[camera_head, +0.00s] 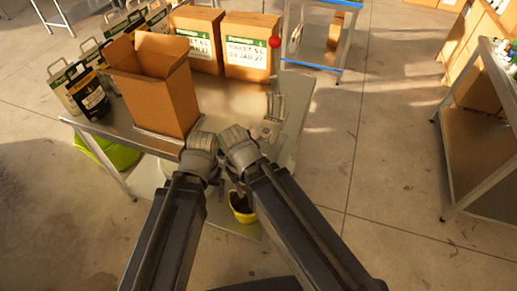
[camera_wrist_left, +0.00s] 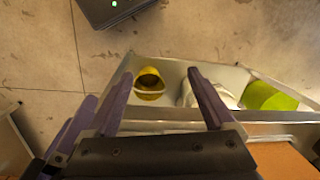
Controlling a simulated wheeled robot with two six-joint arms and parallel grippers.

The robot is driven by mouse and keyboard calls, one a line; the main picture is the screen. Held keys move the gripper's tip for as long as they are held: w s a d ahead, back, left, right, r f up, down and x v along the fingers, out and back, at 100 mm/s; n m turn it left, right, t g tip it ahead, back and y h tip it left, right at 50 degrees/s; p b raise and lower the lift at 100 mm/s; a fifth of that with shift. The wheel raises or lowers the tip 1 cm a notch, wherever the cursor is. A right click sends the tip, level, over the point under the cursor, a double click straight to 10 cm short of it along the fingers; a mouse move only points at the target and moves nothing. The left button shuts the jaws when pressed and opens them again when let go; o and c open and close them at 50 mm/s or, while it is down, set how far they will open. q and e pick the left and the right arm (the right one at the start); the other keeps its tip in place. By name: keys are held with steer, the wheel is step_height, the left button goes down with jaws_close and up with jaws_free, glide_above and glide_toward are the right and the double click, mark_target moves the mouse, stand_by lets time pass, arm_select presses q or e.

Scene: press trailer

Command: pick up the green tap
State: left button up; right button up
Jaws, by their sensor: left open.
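I cannot make out a green tap for certain in either view. A lime-green object (camera_head: 108,152) shows low at the left of the metal table (camera_head: 235,98), and a lime-green object also shows at the right of the left wrist view (camera_wrist_left: 270,97); neither clearly reads as a tap. My left gripper (camera_wrist_left: 160,84) is open, its two fingers apart with nothing between them. In the head view its wrist hangs at the table's front edge and its fingers are hidden. My right arm ends beside it; its jaws cannot be made out.
An open cardboard box (camera_head: 155,95) and labelled cartons (camera_head: 248,48) stand on the table. Dark and white containers (camera_head: 92,95) crowd its left end. A yellow bucket (camera_head: 241,209) is low underneath.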

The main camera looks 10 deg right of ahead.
stand_by(0.4)
arm_select(q)
steer(key=shift+w+d, duration=0.1)
steer(key=shift+w, duration=0.25)
steer(key=shift+c, duration=0.7)
steer(key=w+d+r+t, duration=0.1)
steer(key=w, duration=0.5)
steer(key=w+d+r+t+h+p, duration=0.1)
steer(key=w+d+t, duration=0.1)
steer(key=w, duration=0.4)
steer(key=w+d+r+t+h, duration=0.1)
steer(key=w, duration=0.5)
steer(key=shift+w+d+r+n+t+p, duration=0.1)
steer(key=shift+w+d+n+t+p, duration=0.2)
steer(key=shift+d+p, duration=0.1)
steer(key=c, duration=0.4)
steer(key=b+x, duration=0.7)
steer(key=x, duration=0.1)
steer(key=shift+d, duration=0.15)
steer(key=shift+r, duration=0.15)
